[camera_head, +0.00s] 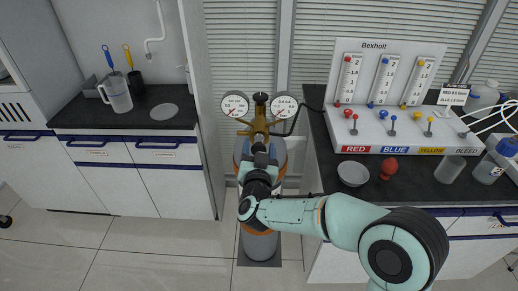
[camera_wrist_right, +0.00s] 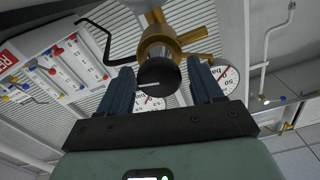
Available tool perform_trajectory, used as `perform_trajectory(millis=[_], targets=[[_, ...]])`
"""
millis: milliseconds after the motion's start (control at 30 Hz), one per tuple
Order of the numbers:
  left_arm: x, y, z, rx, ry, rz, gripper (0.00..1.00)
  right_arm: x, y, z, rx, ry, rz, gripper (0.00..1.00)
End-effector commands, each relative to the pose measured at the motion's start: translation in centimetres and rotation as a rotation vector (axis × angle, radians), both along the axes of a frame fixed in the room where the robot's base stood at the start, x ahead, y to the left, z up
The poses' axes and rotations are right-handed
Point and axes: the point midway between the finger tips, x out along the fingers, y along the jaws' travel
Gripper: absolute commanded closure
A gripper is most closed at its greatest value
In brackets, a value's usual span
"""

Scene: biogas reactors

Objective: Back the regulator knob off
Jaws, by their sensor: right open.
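The brass regulator (camera_head: 259,124) with two round gauges (camera_head: 235,105) sits on top of a gas cylinder (camera_head: 259,248). In the right wrist view, its black round knob (camera_wrist_right: 158,75) faces me in front of the brass body (camera_wrist_right: 160,42). My right gripper (camera_head: 262,148) is just below and in front of the regulator. In the wrist view, the gripper's two dark fingers (camera_wrist_right: 162,66) are apart, one on each side of the knob, with gaps visible. The front knob is hidden by my gripper in the head view. My left gripper is not in view.
A dark bench (camera_head: 412,178) on the right holds a flow-meter panel (camera_head: 385,75), a bowl (camera_head: 353,173) and a red bulb (camera_head: 389,168). A left counter carries a jug (camera_head: 117,92). Cabinets flank the cylinder closely; floor at the left front is clear.

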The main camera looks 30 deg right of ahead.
Motion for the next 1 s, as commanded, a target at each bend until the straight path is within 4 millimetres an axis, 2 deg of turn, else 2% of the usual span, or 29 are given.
perform_trajectory(millis=[267,300,433,767,1000], targets=[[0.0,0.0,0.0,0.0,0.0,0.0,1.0,0.2,-0.1,0.0,0.0,0.0,0.0,0.35],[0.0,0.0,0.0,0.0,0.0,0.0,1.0,0.2,-0.1,0.0,0.0,0.0,0.0,0.41],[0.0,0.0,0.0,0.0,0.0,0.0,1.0,0.1,-0.1,0.0,0.0,0.0,0.0,0.82],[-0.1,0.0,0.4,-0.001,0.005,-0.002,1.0,0.1,-0.1,0.1,-0.027,0.018,0.0,0.82],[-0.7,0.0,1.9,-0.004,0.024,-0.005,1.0,0.2,0.0,0.3,-0.138,0.086,-0.001,0.82]])
